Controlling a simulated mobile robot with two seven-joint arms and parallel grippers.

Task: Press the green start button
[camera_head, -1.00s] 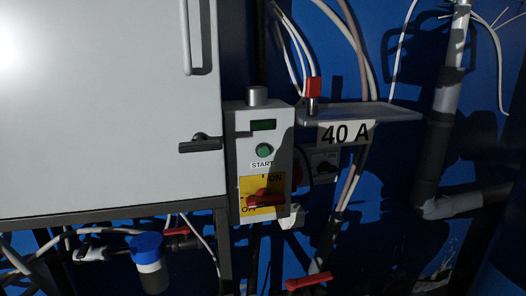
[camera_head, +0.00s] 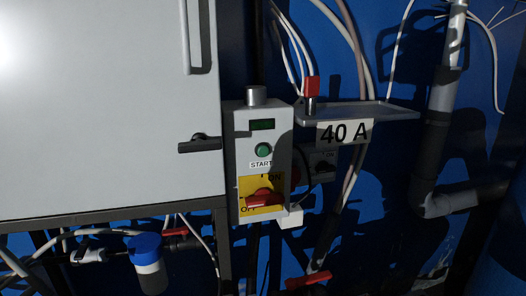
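The green start button (camera_head: 263,150) sits on the front of a grey control box (camera_head: 242,150), above a label reading START (camera_head: 261,164). A small dark green display (camera_head: 263,125) is above the button. A red rotary switch (camera_head: 264,198) on a yellow ON/OFF plate (camera_head: 246,184) is below it. Nothing covers the button. Neither of my grippers shows in the head view.
A large pale cabinet (camera_head: 100,110) with a black latch (camera_head: 200,144) fills the left. Grey pipes (camera_head: 440,120) stand at right. A blue-capped container (camera_head: 148,262) is low left.

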